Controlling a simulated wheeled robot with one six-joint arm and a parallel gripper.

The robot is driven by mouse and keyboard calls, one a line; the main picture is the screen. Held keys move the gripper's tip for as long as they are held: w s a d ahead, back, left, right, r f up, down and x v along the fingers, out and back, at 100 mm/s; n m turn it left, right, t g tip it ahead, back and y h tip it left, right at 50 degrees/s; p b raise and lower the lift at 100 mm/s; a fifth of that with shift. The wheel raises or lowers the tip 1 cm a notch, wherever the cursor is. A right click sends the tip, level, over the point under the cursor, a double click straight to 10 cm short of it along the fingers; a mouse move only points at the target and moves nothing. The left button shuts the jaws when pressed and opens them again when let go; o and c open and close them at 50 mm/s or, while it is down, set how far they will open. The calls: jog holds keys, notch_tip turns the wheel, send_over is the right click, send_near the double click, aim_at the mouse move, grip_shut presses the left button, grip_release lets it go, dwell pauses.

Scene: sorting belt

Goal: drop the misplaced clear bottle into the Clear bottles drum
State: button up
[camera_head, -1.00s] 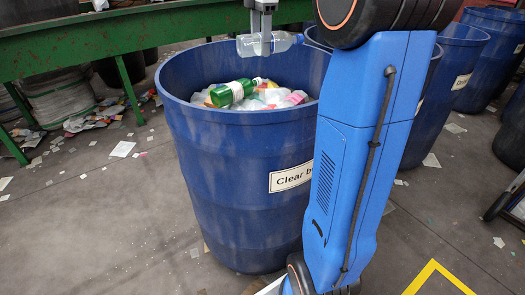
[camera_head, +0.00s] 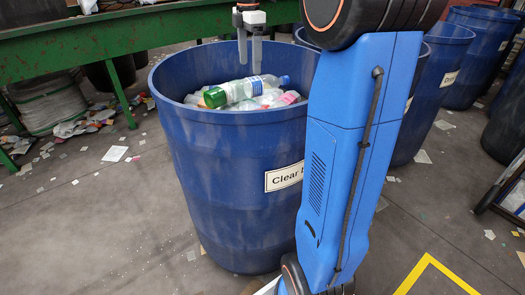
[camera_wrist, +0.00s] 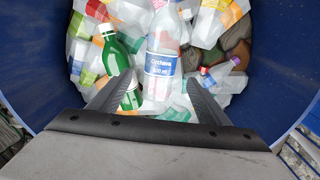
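The clear bottle (camera_wrist: 162,62) with a blue and white label lies in the Clear bottles drum (camera_head: 230,165), on top of the other contents. In the head view the bottle (camera_head: 262,83) shows its blue cap to the right, beside and partly over a green bottle (camera_head: 214,97). My gripper (camera_head: 249,65) is above the drum's mouth, pointing down. In the wrist view its two fingers (camera_wrist: 157,88) are spread apart with nothing held between them. The bottle lies below the fingers, apart from them as far as I can see.
The green bottle (camera_wrist: 115,55) lies among cartons and mixed plastics in the drum. A green belt frame (camera_head: 150,40) stands behind. More blue drums (camera_head: 440,75) stand at the right. Paper scraps litter the floor.

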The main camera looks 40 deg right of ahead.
notch_tip(320, 180, up, 17)
jog(key=shift+r, duration=0.2)
dwell(0.7)
dwell(0.4)
